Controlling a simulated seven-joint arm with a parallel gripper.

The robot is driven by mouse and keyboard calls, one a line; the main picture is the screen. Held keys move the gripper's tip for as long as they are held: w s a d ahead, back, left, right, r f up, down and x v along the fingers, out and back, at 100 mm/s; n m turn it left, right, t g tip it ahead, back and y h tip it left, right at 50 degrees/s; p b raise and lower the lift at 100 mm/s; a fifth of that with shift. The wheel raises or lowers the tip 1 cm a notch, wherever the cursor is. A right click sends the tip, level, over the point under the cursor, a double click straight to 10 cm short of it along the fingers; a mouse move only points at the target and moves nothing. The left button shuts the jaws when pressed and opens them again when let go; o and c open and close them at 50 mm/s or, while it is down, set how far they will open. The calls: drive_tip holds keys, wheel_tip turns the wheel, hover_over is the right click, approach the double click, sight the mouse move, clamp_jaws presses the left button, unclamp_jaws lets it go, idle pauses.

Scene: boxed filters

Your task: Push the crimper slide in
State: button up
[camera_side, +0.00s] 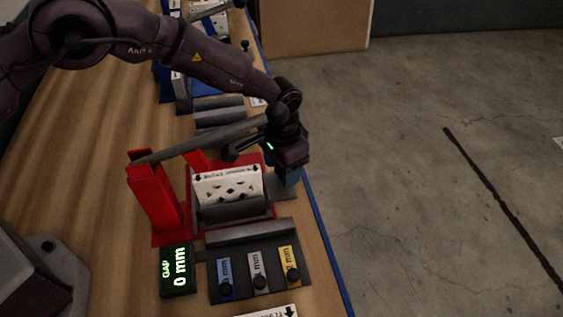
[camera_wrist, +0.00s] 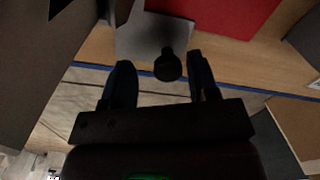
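The crimper has a red frame (camera_side: 155,195) with a long dark lever (camera_side: 205,138) and a white patterned piece (camera_side: 228,185) in its bed. A grey plate (camera_side: 283,190), which looks like the slide, sticks out at the right of the red base. The plate also shows in the wrist view (camera_wrist: 148,38), beside the red base. A black knob (camera_wrist: 167,65) stands at its edge. My gripper (camera_wrist: 160,68) is open, with a finger on each side of the knob and visible space beside it. In the side view my gripper (camera_side: 290,172) is over the plate and hides the knob.
A display (camera_side: 178,270) reads "GAP 0 mm". A dark panel (camera_side: 262,237) in front holds blue, white and yellow tags with black knobs. Another station with blue parts (camera_side: 168,85) lies farther back. The table's blue edge (camera_side: 328,245) is close on the right, with floor beyond.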

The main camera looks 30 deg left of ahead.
drive_tip(key=shift+a, duration=0.1)
wheel_tip(320, 180, up, 8)
drive_tip(key=shift+f, duration=0.25)
idle(0.5)
